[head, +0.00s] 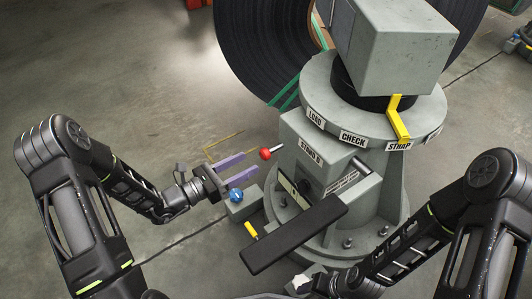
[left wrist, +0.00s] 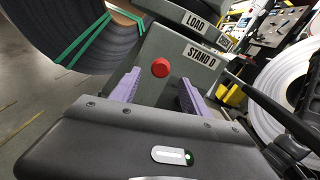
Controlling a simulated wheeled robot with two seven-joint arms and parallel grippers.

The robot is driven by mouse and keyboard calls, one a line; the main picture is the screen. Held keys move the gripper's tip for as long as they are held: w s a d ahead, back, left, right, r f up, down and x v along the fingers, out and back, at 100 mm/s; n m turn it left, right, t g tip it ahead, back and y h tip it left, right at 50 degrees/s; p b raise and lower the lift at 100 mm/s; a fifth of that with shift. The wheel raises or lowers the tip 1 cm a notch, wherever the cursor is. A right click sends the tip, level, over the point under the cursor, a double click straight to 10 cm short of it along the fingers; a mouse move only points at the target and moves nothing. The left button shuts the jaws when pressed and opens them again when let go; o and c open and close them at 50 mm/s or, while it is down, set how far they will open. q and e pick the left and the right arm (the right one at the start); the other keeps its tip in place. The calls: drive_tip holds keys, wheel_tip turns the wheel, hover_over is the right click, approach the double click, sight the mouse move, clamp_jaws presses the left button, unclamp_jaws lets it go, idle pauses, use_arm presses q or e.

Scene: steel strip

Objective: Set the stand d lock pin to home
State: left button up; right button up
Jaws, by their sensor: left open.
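The red ball knob (head: 265,154) of the lock pin stands out on a short rod from the left side of the grey stand D housing (head: 300,135). My left gripper (head: 250,162) is open, its two purple fingers pointing toward the stand just left of the knob. In the left wrist view the red knob (left wrist: 160,67) shows between and beyond the open fingers (left wrist: 159,78), below the STAND D label. I see no contact with it. My right arm comes in from the right; its gripper at the bottom edge does not show clearly.
A blue ball knob (head: 236,195) sits just below my left fingers, by a grey block (head: 245,208). A black bar (head: 293,235) juts out in front of the stand. A yellow pointer (head: 398,118) rests at STRAP on the round turret. A dark coil (head: 265,50) stands behind.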

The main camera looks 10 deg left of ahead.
sight(262, 156)
use_arm(q)
drive_tip(key=shift+b+x, duration=0.7)
drive_tip(key=shift+x, duration=3.2)
drive_tip(key=shift+f, duration=0.1)
clamp_jaws()
